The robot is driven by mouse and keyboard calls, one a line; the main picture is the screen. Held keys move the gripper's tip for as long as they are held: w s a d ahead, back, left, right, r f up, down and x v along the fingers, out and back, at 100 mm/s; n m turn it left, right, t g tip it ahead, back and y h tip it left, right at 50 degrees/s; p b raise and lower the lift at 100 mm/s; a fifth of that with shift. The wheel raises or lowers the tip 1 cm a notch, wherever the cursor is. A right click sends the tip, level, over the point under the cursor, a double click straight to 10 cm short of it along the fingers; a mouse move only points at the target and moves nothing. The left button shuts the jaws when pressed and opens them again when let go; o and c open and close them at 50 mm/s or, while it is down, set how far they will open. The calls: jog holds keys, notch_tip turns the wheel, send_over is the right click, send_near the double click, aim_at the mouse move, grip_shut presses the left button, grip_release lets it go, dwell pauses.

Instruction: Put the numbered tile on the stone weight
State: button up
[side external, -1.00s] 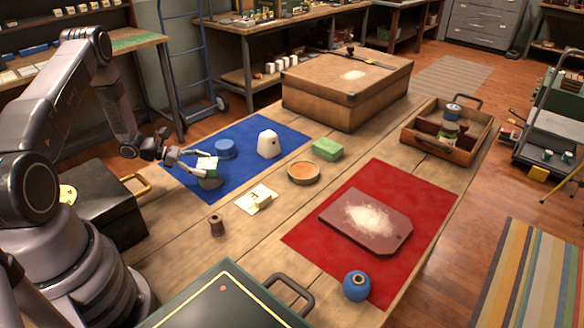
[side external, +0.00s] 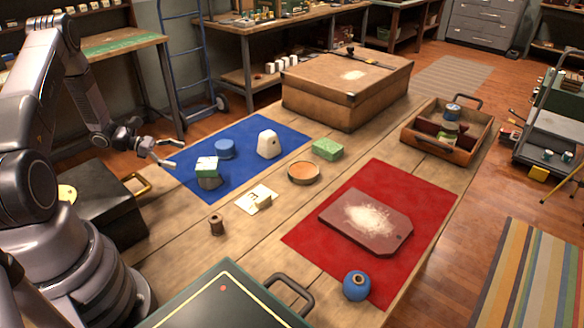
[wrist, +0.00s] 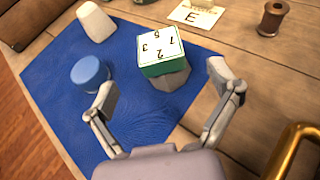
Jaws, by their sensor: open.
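The numbered tile (side external: 207,164) has a white top with digits and green sides. It rests on top of the grey stone weight (side external: 209,182), which stands on the blue mat (side external: 240,186). In the wrist view the tile (wrist: 160,48) covers most of the weight (wrist: 172,80), leaving only its lower side visible. My gripper (side external: 177,154) is open and empty, up and left of the tile and apart from it. In the wrist view the open fingers (wrist: 163,82) frame the space before the tile and weight.
A blue round piece (side external: 225,149) and a white block (side external: 268,144) stand on the blue mat. A green block (side external: 327,149), an orange-topped dish (side external: 303,172), a lettered card (side external: 257,198) and a spool (side external: 216,225) are on the bare wood. A brass-handled dark case (side external: 105,205) lies near my arm.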

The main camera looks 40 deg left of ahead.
jog(key=s+d+r+m+g+y, duration=0.1)
jog(key=d+r+m+g, duration=0.3)
jog(key=d+r+m, duration=0.55)
jog(key=s+d+r+m+g+y, duration=0.2)
jog(key=d+r+m+g, duration=0.4)
jog(key=r, duration=0.7)
jog(key=s+d+r+m+t+y, duration=0.3)
jog(key=s+d+r+m, duration=0.1)
jog(key=s, duration=0.4)
jog(key=s+d+r+m+t+y, duration=0.3)
jog(key=s+d+r+m, duration=0.1)
jog(key=s+r+m, duration=0.2)
jog(key=shift+s+r+m+y, duration=0.3)
jog(key=shift+s+m, duration=0.35)
jog(key=shift+s, duration=0.5)
